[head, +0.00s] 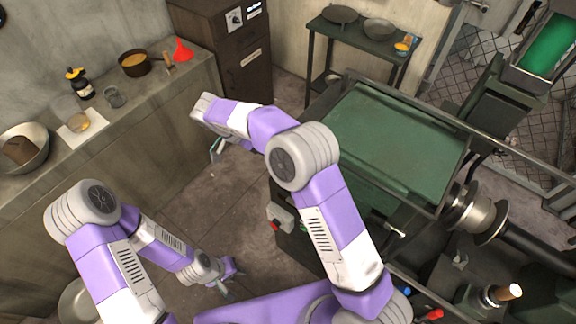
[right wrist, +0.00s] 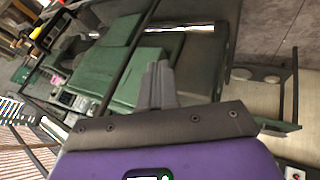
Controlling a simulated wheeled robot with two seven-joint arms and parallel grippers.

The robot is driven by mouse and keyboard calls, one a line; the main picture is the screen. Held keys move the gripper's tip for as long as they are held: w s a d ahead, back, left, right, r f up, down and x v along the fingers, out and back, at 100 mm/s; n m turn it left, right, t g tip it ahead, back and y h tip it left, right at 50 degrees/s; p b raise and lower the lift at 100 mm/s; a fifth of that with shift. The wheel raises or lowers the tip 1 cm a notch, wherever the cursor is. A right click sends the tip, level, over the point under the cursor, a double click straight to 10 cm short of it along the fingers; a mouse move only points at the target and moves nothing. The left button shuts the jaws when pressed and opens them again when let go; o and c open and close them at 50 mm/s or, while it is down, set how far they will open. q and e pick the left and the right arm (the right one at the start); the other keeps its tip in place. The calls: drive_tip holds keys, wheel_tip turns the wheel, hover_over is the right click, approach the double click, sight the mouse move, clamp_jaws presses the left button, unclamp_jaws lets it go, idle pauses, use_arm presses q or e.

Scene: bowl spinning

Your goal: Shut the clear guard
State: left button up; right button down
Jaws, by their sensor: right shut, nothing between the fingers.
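The green machine (head: 395,140) stands right of centre in the head view. Thin dark rails (head: 520,155) run along and past its top; a clear panel between them is hard to make out, so I cannot tell how the guard stands. My right gripper (head: 216,152) is left of the machine, partly hidden behind its own wrist, apart from the machine. In the right wrist view its fingers (right wrist: 158,84) are together and empty, with green machine panels (right wrist: 140,75) and a dark bar beyond. My left gripper (head: 231,280) is low over the floor, fingers spread and empty.
A bench (head: 150,110) along the left wall carries a pan, bottle, jar and red funnel (head: 182,50). A dark cabinet (head: 228,55) and a small table (head: 365,35) with pans stand at the back. A metal spindle (head: 475,215) is at right.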

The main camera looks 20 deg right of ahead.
drive_tip(key=s+d+f, duration=0.3)
drive_tip(key=d+f, duration=0.1)
drive_tip(key=d, duration=0.1)
drive_tip(key=shift+s+d+p, duration=0.3)
drive_tip(key=shift+s+p, duration=0.05)
drive_tip(key=shift+s, duration=0.05)
drive_tip(key=shift+f, duration=0.1)
